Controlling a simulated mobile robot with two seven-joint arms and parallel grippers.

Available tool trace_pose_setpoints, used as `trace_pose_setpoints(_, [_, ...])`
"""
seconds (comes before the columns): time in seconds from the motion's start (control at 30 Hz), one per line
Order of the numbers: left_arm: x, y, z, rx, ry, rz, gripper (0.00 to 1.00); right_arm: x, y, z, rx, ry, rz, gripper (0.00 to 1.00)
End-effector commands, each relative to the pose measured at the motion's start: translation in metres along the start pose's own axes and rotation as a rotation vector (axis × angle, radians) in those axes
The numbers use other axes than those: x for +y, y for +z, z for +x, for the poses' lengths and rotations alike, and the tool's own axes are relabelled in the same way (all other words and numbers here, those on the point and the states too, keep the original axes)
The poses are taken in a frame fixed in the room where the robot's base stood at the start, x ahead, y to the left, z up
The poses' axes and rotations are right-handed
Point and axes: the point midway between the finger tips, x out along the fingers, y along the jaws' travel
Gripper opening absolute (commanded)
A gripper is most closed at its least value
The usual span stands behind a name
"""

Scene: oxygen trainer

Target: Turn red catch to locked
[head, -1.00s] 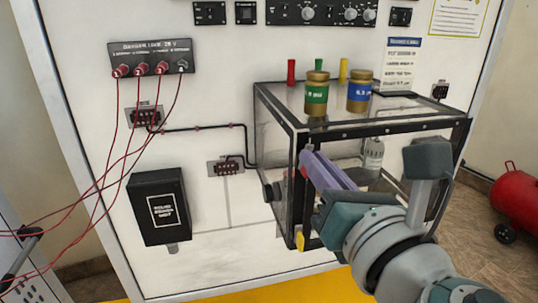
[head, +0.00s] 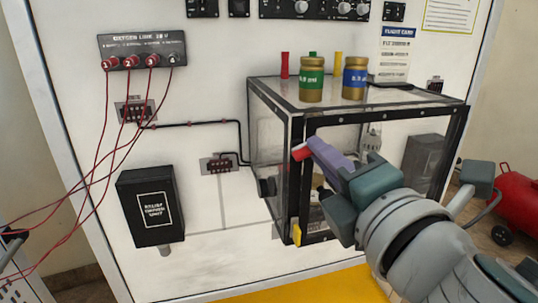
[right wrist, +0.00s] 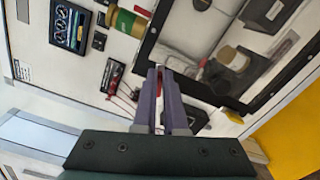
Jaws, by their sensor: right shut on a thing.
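The red catch (head: 302,152) sits on the upper part of the dark left front post of the clear box (head: 350,112). My right gripper (head: 314,150) is shut on it, with the long purple fingers reaching in from the right. The catch sticks out past the fingertips, and the rest is hidden by the fingers. In the right wrist view, a little red shows between the fingertips (right wrist: 160,74). A yellow catch (head: 297,232) is low on the same post. My left gripper is not in view.
Green-banded (head: 312,84) and blue-banded (head: 355,84) gold canisters stand on the box top. A black unit (head: 150,207) hangs on the white panel at left. Red cables (head: 98,135) hang from the upper-left connector plate. A red tank (head: 515,195) is at far right.

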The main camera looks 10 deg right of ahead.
Motion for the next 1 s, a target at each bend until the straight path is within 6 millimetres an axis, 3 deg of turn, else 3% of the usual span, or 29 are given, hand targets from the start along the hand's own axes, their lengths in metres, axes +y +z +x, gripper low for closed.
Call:
trace_pose_setpoints(0.4, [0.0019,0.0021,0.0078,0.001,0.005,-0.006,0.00,-0.0053,-0.0008,-0.0001,-0.001,0.001,0.282,0.00])
trace_pose_setpoints(1.0, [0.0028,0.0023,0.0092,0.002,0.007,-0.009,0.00,-0.0060,-0.0013,0.0000,0.000,0.001,0.370,0.00])
